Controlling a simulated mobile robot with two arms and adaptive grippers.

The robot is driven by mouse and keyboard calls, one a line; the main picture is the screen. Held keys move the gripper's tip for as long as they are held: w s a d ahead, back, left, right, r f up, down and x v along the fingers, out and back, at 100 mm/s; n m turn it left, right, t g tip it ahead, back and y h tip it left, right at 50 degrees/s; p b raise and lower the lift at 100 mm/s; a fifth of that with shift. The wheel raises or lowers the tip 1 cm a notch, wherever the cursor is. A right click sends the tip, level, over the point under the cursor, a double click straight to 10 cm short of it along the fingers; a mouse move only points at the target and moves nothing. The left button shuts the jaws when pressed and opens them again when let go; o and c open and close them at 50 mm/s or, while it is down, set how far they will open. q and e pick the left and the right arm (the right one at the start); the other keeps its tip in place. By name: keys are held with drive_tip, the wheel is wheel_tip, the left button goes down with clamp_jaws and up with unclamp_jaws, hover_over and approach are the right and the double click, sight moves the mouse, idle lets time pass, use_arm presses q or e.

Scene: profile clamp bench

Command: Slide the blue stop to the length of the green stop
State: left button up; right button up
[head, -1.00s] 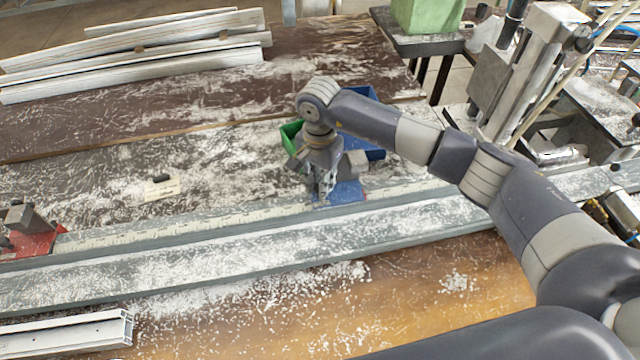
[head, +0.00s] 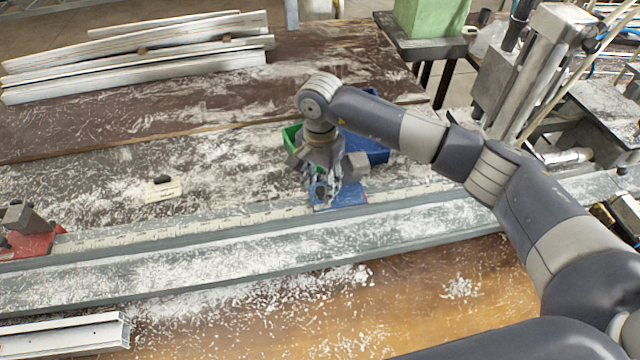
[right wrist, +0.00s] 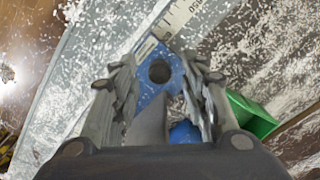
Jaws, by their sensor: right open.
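The blue stop (head: 350,196) sits on the grey profile rail (head: 230,238), beside the scale strip. In the right wrist view the blue stop (right wrist: 147,92) shows a dark round knob (right wrist: 159,71) on top. My right gripper (head: 322,193) is low over the stop. In the right wrist view its two fingers (right wrist: 158,66) are spread on either side of the knob, open; whether they touch it I cannot tell. I cannot make out a green stop. My left gripper is not in view.
A red stop (head: 38,243) with a clamp is at the rail's left end. A green bin (head: 291,136) and a blue bin (head: 372,150) stand behind my gripper. White shavings cover much of the bench.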

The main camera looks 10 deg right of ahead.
wheel_tip(320, 180, up, 11)
drive_tip(key=shift+r, duration=0.2)
drive_tip(key=shift+s+f, duration=0.1)
idle(0.5)
